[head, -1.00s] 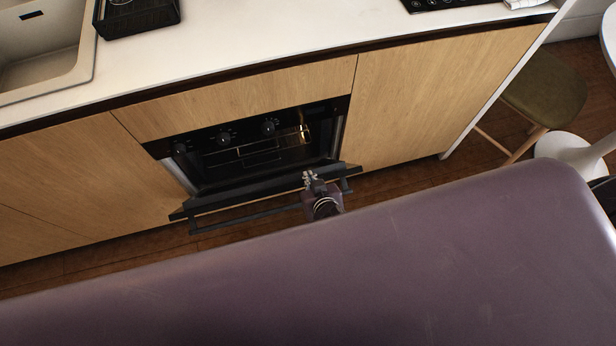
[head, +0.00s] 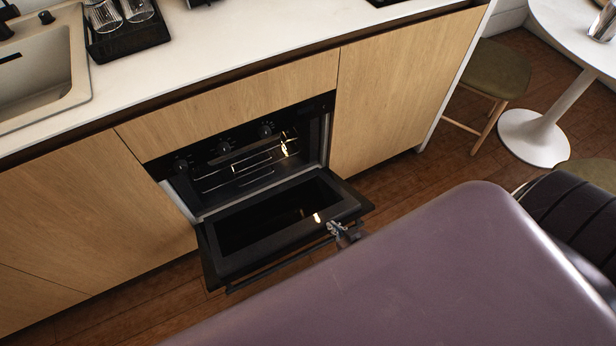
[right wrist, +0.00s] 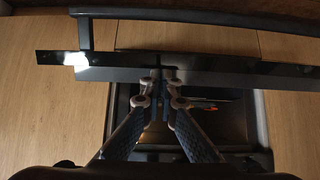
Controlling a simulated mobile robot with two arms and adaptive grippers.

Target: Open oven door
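The oven (head: 245,160) is set in the wooden cabinet front, with its dark interior and racks showing. Its black door (head: 270,220) is hinged down and lies far open, near level, with the handle bar (head: 280,264) along its outer edge. My right gripper (head: 338,230) is at the door's outer edge near its right end. In the right wrist view, the fingertips (right wrist: 164,82) are together at the edge of the door panel (right wrist: 215,72), with the handle bar (right wrist: 210,16) beyond; no object shows between them. Contact with the door is unclear. My left gripper is not in view.
The counter (head: 240,55) above carries a black rack (head: 130,38) with glasses beside a sink (head: 40,75). A stool (head: 490,75) and a white round table (head: 545,125) stand at the right. Wooden floor (head: 400,190) shows right of the door.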

